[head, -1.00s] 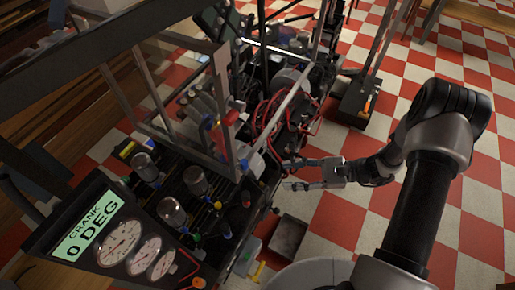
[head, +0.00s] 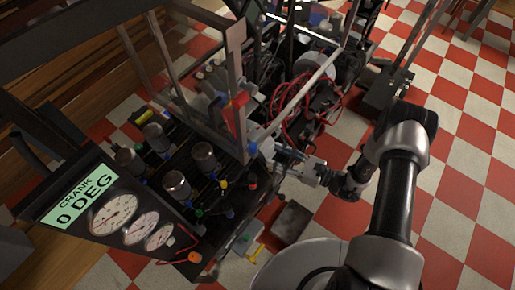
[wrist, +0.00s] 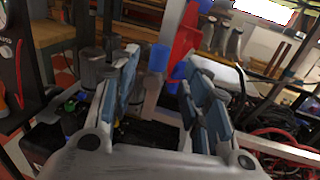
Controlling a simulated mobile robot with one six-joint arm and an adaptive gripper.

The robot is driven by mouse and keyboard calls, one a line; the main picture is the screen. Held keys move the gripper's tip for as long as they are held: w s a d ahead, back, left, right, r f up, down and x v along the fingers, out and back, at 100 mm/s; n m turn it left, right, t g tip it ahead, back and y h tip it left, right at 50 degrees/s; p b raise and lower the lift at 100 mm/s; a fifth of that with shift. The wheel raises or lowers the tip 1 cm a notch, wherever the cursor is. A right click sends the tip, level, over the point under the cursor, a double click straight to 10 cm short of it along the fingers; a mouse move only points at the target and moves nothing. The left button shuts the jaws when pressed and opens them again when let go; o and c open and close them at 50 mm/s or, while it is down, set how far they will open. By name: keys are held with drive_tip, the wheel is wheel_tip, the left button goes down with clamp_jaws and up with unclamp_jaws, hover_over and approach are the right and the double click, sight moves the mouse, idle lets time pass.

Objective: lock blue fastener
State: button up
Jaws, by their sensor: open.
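Several small blue parts show, and I cannot tell for sure which one is the blue fastener. In the head view a blue cap (head: 252,149) sits at the foot of the clear-panelled frame's near post, and another blue-topped piece (head: 252,180) stands at the deck's right edge. My gripper (head: 279,154) is just right of the post, pointing left at the blue cap. In the wrist view my gripper (wrist: 165,80) is open, with a blue cylinder (wrist: 158,57) showing between its fingers, seemingly beyond the tips. I see no clear contact.
The clear-panelled metal frame (head: 238,75) rises close by. Red cables (head: 290,118) lie behind my gripper. Metal canisters (head: 176,185) and coloured knobs crowd the deck. A gauge panel (head: 112,212) reads CRANK 0 DEG. A grey tray (head: 291,222) lies on the checkered floor, which is open to the right.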

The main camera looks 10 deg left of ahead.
sight(253, 149)
drive_tip(key=w+a+b, duration=0.1)
drive_tip(key=a, duration=0.6)
drive_tip(key=shift+w+a, duration=0.3)
drive_tip(key=shift+a, duration=0.1)
drive_tip(key=shift+c, duration=0.3)
clamp_jaws()
